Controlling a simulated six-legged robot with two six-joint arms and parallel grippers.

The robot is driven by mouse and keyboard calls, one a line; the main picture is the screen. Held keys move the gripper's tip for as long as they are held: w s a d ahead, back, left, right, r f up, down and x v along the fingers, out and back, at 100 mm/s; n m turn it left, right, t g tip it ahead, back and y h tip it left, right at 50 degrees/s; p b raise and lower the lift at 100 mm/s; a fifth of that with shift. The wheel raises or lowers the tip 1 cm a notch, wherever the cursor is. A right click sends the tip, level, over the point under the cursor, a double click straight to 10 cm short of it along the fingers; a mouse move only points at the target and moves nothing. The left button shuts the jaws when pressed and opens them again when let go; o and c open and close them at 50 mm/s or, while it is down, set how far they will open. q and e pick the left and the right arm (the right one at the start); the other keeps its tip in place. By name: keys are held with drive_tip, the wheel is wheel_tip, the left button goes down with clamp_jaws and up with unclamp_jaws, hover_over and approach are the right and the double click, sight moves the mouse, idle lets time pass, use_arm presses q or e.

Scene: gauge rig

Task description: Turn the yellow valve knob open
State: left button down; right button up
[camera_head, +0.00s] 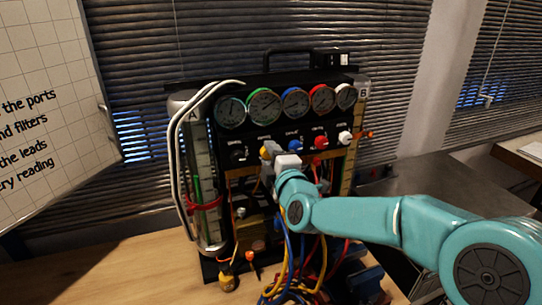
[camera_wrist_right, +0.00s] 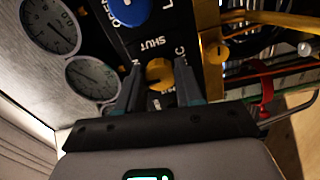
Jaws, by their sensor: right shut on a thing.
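The yellow valve knob (camera_head: 264,152) sits in the row of knobs under the gauges on the black panel. In the right wrist view the yellow knob (camera_wrist_right: 159,71) lies between my two finger tips, near the word SHUT. My right gripper (camera_head: 270,158) reaches the panel from the right and is shut on the yellow knob; it also fills the lower part of the right wrist view (camera_wrist_right: 158,85). The gripper hides part of the knob in the head view. My left gripper is not in view.
A blue knob (camera_head: 292,144), a red knob (camera_head: 321,142) and a white knob (camera_head: 345,137) sit to the right in the same row. Several round gauges (camera_head: 263,104) are above. Coloured hoses (camera_head: 291,262) hang below. The wooden table (camera_head: 130,270) is clear at front left.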

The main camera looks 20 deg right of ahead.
drive_tip(key=shift+r, duration=0.15)
drive_tip(key=o, duration=1)
drive_tip(key=shift+w+d, duration=0.1)
drive_tip(key=shift+w, duration=0.05)
drive_tip(key=shift+o, duration=0.2)
drive_tip(key=s+b, duration=0.3)
drive_tip(key=s, duration=1.3)
drive_tip(key=shift+s+d+b, duration=0.25)
drive_tip(key=shift+b, duration=0.1)
drive_tip(key=shift+w+f, duration=0.1)
drive_tip(key=shift+f, duration=0.1)
